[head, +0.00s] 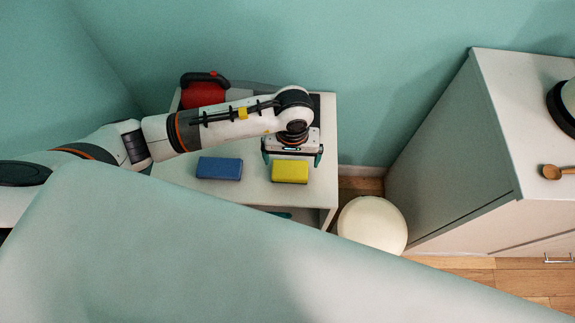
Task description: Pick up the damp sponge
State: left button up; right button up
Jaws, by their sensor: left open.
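Two sponge-like blocks lie on a small white table (325,130): a blue one (219,168) and a yellow one (290,172) to its right. I cannot tell by look which of them is damp. My left gripper (292,158) is open and empty, pointing down with its fingers spread just behind the yellow block in the picture. The height of the fingertips above the table is hard to tell. My right gripper is not in view.
A red container (203,91) with a dark handle stands at the back of the table, partly behind my left arm. A round cream stool (372,224) is at right. A white cabinet (500,120) holds a wooden spoon (551,172). A large teal surface (200,260) covers the foreground.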

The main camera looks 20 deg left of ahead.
aim_at(290, 169)
pick_arm(q)
jog(key=shift+f, duration=0.7)
jog(key=shift+a+f, duration=0.1)
jog(key=shift+f, duration=0.2)
jog(key=shift+w+a+f+p, duration=0.15)
jog(key=shift+f+p, duration=0.15)
jog(key=shift+f, duration=2.45)
jog(key=c, duration=0.8)
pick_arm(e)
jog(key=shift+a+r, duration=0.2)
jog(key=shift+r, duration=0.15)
